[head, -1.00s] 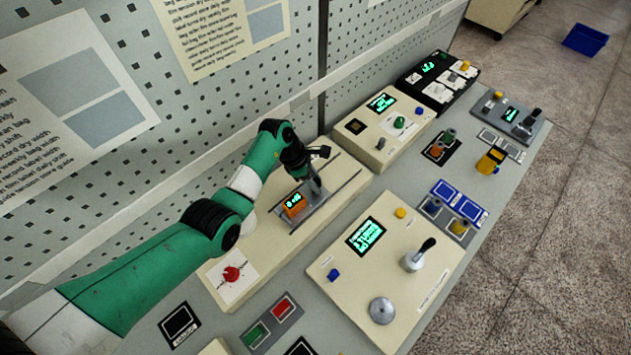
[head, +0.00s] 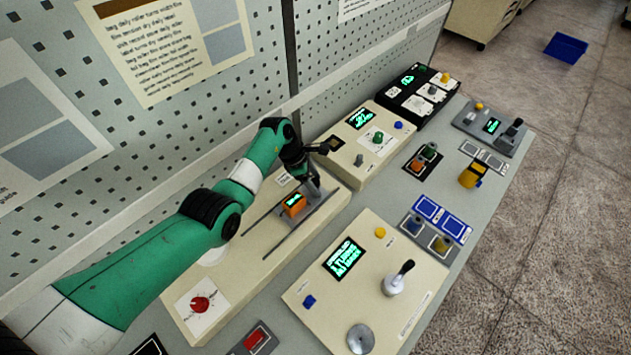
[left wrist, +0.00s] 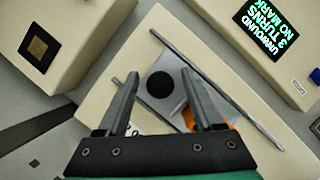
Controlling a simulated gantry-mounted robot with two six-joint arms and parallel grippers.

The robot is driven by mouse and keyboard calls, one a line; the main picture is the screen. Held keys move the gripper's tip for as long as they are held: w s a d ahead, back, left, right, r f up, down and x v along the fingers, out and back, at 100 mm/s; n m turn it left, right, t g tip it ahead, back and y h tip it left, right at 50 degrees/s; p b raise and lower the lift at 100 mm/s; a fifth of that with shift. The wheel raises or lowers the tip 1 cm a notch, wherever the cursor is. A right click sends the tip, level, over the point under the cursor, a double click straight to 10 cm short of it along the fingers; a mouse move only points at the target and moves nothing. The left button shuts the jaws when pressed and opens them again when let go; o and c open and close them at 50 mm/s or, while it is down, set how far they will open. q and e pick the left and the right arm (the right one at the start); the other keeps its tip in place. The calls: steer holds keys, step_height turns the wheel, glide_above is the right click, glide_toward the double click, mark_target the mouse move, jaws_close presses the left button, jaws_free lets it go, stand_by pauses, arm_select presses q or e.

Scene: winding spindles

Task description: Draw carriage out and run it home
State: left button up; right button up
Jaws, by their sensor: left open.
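The carriage is a grey plate (head: 313,207) with an orange display block (head: 293,204), on two dark rails of a long cream box (head: 225,275). It stands at the far end of the rails, away from the red knob (head: 200,303). My left gripper (head: 315,183) is over the plate. In the left wrist view my left gripper (left wrist: 160,100) is open, its fingers on either side of a round black knob (left wrist: 160,85) on the plate, apart from it. The orange block (left wrist: 222,125) is partly hidden behind a finger. My right gripper is not in view.
A cream panel (head: 320,285) with a lever (head: 398,279) and a lit display stands in front; the left wrist view shows a display reading "UNWOUND 3 TURNS NO MARK" (left wrist: 265,28). Another cream box (head: 355,165) stands just beyond the rails. A perforated wall runs behind.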

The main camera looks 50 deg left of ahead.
arm_select(q)
steer(key=shift+s+a+r, duration=0.1)
steer(key=shift+r, duration=0.2)
steer(key=p+v, duration=0.4)
steer(key=v, duration=0.7)
